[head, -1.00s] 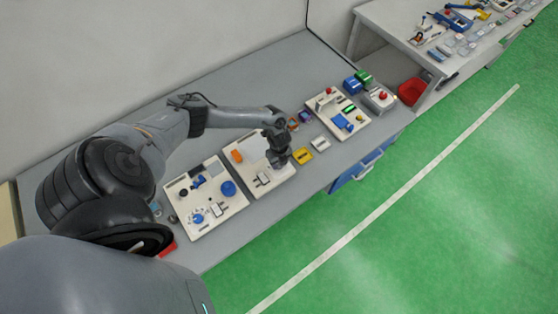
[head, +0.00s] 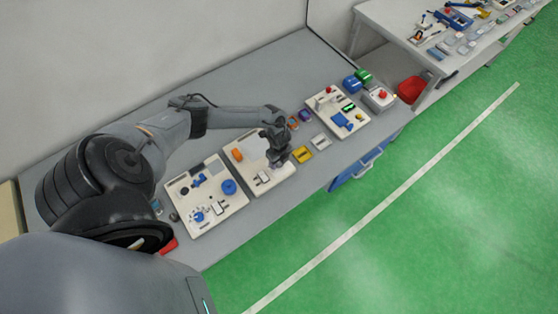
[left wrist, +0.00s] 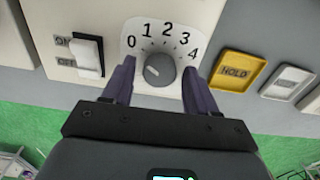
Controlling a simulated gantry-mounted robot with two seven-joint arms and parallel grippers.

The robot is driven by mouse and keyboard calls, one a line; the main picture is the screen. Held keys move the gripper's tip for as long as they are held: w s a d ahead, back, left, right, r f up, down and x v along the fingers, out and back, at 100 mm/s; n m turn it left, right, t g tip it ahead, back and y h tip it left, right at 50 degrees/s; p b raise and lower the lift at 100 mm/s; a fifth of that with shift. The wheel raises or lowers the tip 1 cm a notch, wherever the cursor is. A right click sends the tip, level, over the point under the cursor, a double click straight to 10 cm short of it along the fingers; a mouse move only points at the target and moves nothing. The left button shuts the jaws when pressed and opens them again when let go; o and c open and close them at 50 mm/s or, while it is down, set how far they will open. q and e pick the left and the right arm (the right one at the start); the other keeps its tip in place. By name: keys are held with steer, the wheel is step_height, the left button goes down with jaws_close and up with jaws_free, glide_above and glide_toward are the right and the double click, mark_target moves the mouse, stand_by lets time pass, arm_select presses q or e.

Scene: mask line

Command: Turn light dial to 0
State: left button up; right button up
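The light dial (left wrist: 160,69) is a dark grey round knob on a pale panel (left wrist: 186,14), with the numbers 0 to 4 in an arc above it in the left wrist view. A light mark sits on the knob's left part; which number it points at is hard to tell. My left gripper (left wrist: 159,74) is open, with one dark finger on each side of the knob. Whether the fingers touch it is unclear. In the head view my left gripper (head: 279,160) is low over the middle panel (head: 283,175) and hides the dial.
A white ON/OFF switch (left wrist: 88,55) is left of the dial.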

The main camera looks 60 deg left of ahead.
arm_select(q)
steer(key=shift+o, duration=0.4)
steer(key=shift+r, duration=0.2)
step_height(320, 180, up, 10)
steer(key=shift+r, duration=0.2)
stand_by(0.4)
